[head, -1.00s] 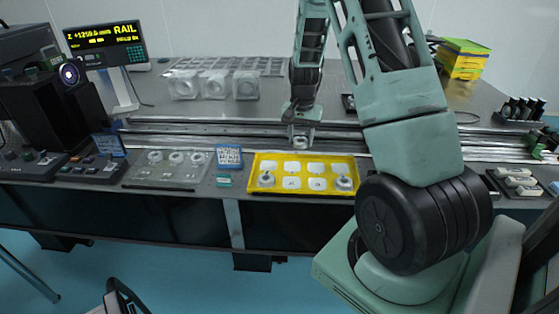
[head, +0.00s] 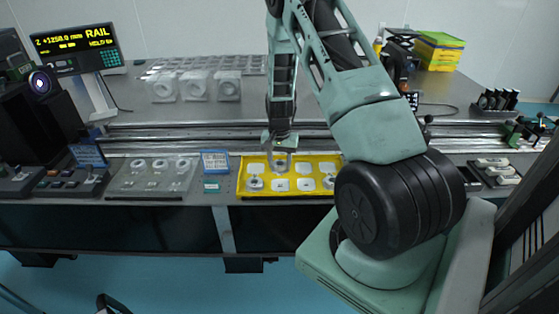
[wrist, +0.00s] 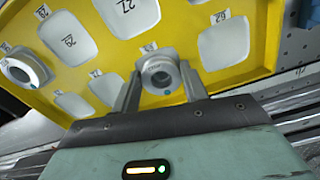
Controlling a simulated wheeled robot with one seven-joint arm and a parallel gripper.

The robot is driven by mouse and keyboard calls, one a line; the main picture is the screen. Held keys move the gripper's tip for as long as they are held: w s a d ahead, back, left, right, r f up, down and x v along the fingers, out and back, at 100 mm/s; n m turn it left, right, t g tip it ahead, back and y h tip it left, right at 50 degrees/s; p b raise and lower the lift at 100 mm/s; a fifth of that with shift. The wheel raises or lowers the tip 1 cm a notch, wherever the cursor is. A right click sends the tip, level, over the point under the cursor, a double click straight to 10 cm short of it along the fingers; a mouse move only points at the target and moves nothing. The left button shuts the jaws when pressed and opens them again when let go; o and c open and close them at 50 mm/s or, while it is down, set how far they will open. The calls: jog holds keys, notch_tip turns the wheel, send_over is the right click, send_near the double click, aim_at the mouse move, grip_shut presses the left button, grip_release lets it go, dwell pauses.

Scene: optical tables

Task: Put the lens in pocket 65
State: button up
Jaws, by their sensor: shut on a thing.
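My gripper (head: 281,150) hangs low over the back part of the yellow tray (head: 241,190). In the wrist view my gripper (wrist: 158,92) is shut on a round lens in a pale ring mount (wrist: 160,74), with one finger on each side. The lens appears held above the tray; the exact gap cannot be told. The tray also shows in the wrist view (wrist: 185,30), with white numbered pockets. I cannot make out a 65 label; some labels are too small or covered.
Another ring-mounted lens (wrist: 22,70) sits in the tray, and the head view shows one at front left (head: 255,184) and one at front right (head: 328,184). A clear holder with several rings (head: 150,180) stands left. Metal rails (head: 200,140) run behind the tray.

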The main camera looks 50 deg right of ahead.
aim_at(280, 165)
jog(key=shift+f, duration=0.1)
jog(key=o, duration=1)
notch_tip(280, 165, up, 12)
jog(key=b, duration=0.2)
jog(key=s+a+r+n, duration=0.1)
jog(key=a+r+n, duration=0.2)
jog(key=a, duration=0.7)
jog(key=s+a+r+n+y, duration=0.1)
jog(key=a+r+n, duration=0.15)
jog(key=a, duration=0.65)
jog(key=a+r+n, duration=0.2)
jog(key=a+n, duration=0.2)
jog(key=a, duration=0.6)
jog(key=s+a+r+n, duration=0.1)
jog(key=s+a+n, duration=0.4)
jog(key=s, duration=0.5)
jog(key=s+a+r+n, duration=0.2)
jog(key=s+a+n, duration=0.3)
jog(key=s+a, duration=0.4)
jog(key=shift+s+a, duration=0.35)
jog(key=shift+s, duration=0.5)
